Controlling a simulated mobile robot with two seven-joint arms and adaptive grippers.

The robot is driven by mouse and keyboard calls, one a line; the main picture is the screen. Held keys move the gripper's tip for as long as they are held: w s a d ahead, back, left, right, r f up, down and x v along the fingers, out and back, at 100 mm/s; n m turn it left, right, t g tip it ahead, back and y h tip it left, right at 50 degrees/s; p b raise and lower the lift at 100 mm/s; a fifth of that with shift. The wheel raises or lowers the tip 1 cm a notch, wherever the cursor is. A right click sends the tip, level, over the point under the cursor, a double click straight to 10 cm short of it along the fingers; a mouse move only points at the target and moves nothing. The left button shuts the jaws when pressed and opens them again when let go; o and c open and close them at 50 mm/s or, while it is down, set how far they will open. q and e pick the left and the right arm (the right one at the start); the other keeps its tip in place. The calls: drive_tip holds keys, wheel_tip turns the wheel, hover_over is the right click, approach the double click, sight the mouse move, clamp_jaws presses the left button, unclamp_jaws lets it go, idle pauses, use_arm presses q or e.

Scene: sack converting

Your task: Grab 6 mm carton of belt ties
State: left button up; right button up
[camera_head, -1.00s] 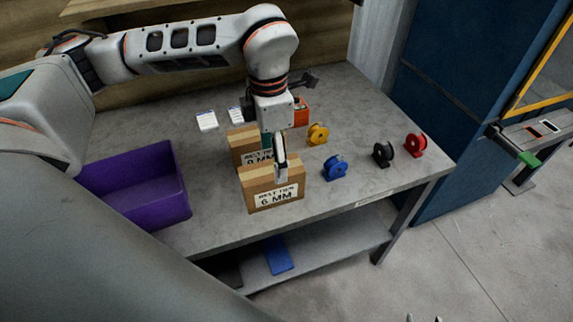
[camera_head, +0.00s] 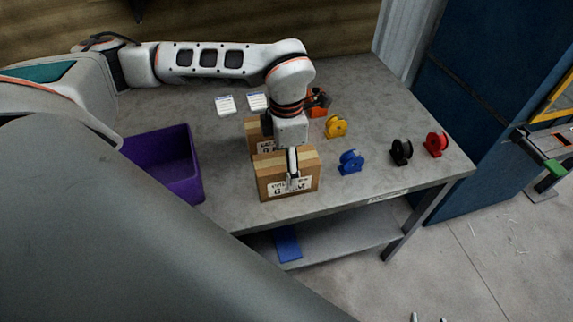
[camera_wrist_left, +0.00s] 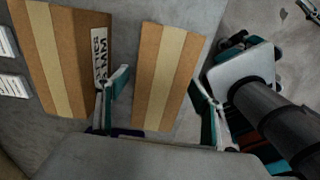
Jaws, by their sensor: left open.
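The 6 mm carton (camera_head: 273,172) is a brown box with pale tape and a "6 MM" label, standing near the table's front edge. My left gripper (camera_head: 292,168) is above and around it, open, with one finger in front of its labelled face. In the left wrist view the carton's taped top (camera_wrist_left: 165,75) lies between the spread fingers of my left gripper (camera_wrist_left: 160,103); contact cannot be told. A second labelled carton (camera_head: 253,133) stands close behind, partly hidden by the arm. Two small tips at the bottom edge may be my right gripper (camera_head: 428,319).
A purple bin (camera_head: 186,180) stands left on the grey table (camera_head: 350,100). Blue (camera_head: 350,162), yellow (camera_head: 336,126), black (camera_head: 401,152) and red (camera_head: 436,144) spools stand to the right. White cards (camera_head: 226,105) and an orange item (camera_head: 317,106) lie behind.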

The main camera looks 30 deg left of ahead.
use_arm(q)
drive_tip(key=c, duration=1.5)
drive_tip(key=shift+c, duration=0.2)
drive_tip(key=shift+r, duration=0.1)
